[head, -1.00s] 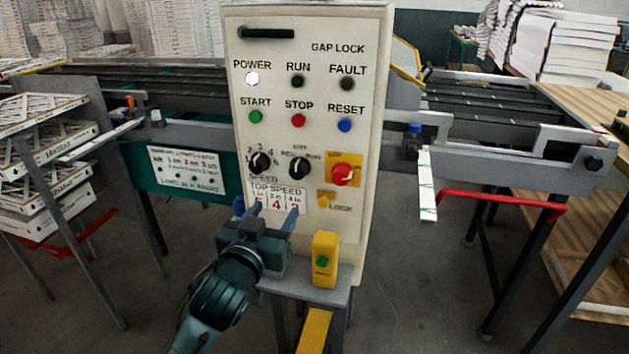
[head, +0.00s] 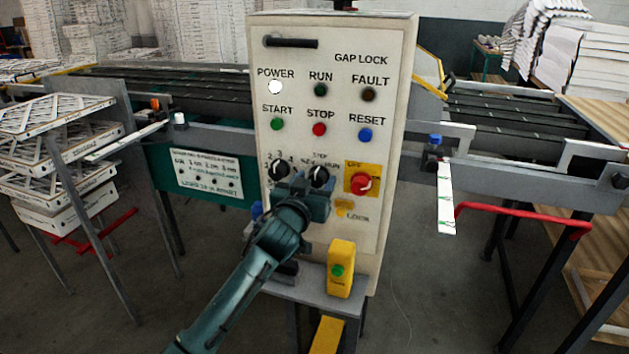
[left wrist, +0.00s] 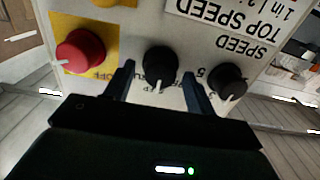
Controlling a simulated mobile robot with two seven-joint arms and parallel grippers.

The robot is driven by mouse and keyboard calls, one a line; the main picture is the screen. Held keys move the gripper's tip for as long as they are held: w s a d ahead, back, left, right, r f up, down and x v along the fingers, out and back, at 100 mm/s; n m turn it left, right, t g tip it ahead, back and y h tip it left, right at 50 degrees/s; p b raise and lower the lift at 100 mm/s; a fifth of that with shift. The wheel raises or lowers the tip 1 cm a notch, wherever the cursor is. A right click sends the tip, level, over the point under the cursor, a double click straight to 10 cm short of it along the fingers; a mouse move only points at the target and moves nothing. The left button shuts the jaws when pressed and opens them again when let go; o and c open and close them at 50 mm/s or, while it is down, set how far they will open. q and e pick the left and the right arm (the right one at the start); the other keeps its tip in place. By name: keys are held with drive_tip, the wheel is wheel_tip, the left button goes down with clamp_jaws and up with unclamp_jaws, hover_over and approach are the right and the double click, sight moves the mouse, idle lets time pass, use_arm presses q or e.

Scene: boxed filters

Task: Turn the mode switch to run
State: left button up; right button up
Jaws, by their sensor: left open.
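The mode switch (head: 319,177) is a black knob with a white pointer line, between the speed knob and the red switch on the cream control panel (head: 330,240). In the left wrist view the mode switch (left wrist: 158,65) lies between the spread fingers of my left gripper (left wrist: 160,85), with a gap on each side. In the head view my left gripper (head: 303,185) is just in front of the panel and hides part of the labels. The pointer's exact setting is hard to read. My right gripper is not seen.
The black speed knob (head: 278,169) is close on the left. A red rotary switch (head: 361,184) on a yellow plate is close on the right. Below, a yellow box with a green button (head: 341,268) stands on a grey shelf. Push buttons sit above.

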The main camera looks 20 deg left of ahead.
use_arm(q)
drive_tip(key=shift+w, duration=0.2)
drive_tip(key=shift+c, duration=0.5)
drive_tip(key=c, duration=0.8)
drive_tip(key=shift+c, duration=0.2)
